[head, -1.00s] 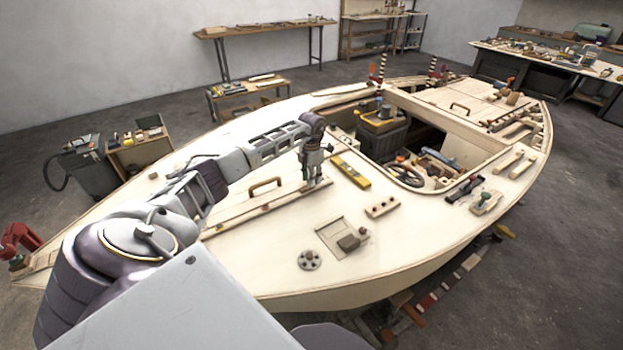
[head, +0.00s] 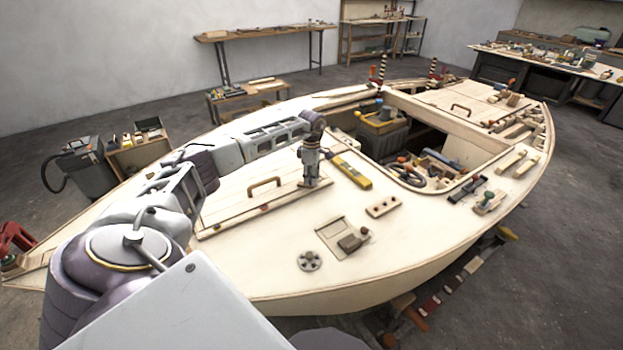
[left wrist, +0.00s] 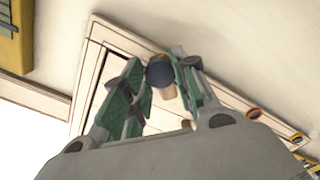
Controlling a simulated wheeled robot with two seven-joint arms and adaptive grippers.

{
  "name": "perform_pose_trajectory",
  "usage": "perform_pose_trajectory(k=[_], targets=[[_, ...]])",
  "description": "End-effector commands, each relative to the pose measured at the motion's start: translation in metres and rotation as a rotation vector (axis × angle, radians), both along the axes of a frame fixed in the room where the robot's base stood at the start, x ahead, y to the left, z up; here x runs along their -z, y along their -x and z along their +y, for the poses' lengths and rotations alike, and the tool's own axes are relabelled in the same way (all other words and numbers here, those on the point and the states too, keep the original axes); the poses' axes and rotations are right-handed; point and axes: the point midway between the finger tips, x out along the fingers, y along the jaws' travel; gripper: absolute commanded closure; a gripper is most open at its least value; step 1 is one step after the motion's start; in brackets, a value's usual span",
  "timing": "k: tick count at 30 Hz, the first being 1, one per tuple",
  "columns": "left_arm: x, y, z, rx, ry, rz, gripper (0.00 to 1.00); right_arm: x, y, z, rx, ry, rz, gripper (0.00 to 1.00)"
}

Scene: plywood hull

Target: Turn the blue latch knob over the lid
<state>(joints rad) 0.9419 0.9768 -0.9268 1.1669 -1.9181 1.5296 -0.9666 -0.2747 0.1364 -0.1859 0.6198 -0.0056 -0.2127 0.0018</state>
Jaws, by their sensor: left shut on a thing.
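My left gripper (head: 311,182) points down at the deck beside the far right end of the lid (head: 237,196), a pale plank panel with a wooden handle (head: 265,183). In the left wrist view, its green-padded fingers (left wrist: 161,78) are shut on the blue latch knob (left wrist: 160,74), a dark blue round top between the fingertips. A tan wooden piece (left wrist: 168,91) shows just under the knob, over the lid's framed edge. The exact angle of the latch is partly hidden by the fingers. In the head view, the gripper hides the knob. My right gripper is out of view.
A yellow level (head: 351,172) lies right of the gripper, near the open cockpit with a yellow-topped box (head: 383,122). A holed wooden block (head: 383,206), a wooden block (head: 352,242) and a round grey disc (head: 309,261) are on the front deck.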

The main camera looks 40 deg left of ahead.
Motion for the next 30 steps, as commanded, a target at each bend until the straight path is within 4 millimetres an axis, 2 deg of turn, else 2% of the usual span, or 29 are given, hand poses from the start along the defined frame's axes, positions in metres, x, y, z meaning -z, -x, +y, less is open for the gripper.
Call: perform_pose_trajectory(k=[20,30], targets=[[0.000,0.000,0.001,0.547,-0.001,0.000,0.96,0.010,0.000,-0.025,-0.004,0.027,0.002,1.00],[-0.001,0.000,0.000,0.748,-0.002,-0.001,0.96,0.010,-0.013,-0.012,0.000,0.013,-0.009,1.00]])
